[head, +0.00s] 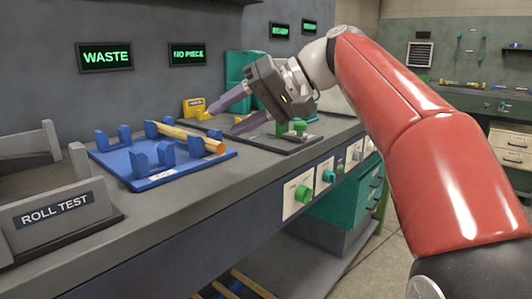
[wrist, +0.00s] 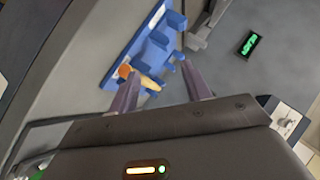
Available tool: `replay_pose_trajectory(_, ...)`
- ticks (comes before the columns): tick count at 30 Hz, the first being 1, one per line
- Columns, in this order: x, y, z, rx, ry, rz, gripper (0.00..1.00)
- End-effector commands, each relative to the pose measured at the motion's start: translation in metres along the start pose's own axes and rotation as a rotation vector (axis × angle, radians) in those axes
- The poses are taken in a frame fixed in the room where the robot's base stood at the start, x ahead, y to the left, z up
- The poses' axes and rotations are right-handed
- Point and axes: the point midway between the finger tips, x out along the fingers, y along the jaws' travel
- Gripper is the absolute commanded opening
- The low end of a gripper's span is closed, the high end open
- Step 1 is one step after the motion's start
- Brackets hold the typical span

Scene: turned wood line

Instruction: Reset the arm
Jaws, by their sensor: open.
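My gripper (head: 224,119) is open above the bench, with its two purple fingers spread and nothing between them. It is just to the right of the blue rack and over the back of the dark plate. In the wrist view the two fingers of my gripper (wrist: 161,73) stand apart, with the blue rack beyond them. My red arm reaches in from the right. A wooden rod (head: 186,136) lies across the blue holders of the blue rack (head: 165,178).
The roll test tray (head: 66,207) stands at the front left. A dark plate (head: 285,145) with a green-knobbed clamp sits right of the rack, near a yellow block (head: 193,106). Signs reading WASTE (head: 105,57) and NO PIECE (head: 187,54) hang behind.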

Motion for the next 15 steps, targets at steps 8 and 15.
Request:
replay_pose_trajectory(8,-0.001,0.017,0.022,0.061,0.019,0.106,0.48)
replay_pose_trajectory(15,-0.004,0.043,0.058,0.134,0.043,0.253,0.48)
